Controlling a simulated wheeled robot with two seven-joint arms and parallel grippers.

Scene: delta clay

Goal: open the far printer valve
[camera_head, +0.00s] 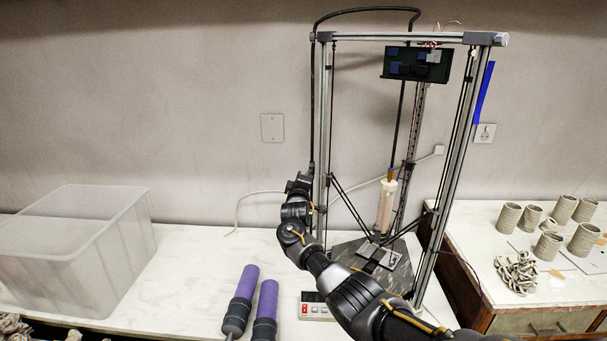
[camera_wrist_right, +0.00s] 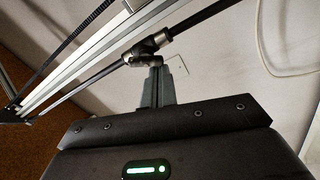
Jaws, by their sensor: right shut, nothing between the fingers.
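The delta clay printer (camera_head: 321,110) stands on the white table, with a black hose looping over its top and down its left post. In the right wrist view the hose runs into a dark valve fitting with metal collars (camera_wrist_right: 146,50) beside the printer's rail. My right gripper (camera_head: 309,170) is up at the left post, where the hose ends, and its arm hides part of the frame. In the wrist view my right gripper (camera_wrist_right: 157,72) is shut and empty, its fingertips right at the valve; I cannot tell whether they touch. The valve's handle position is unclear. My left gripper is out of view.
A clear plastic bin (camera_head: 75,250) stands on the left. Two purple cylinders (camera_head: 247,283) lie near the front of the table. A small control box (camera_head: 314,308) sits by the printer base. Clay cups (camera_head: 508,217) stand on the right table.

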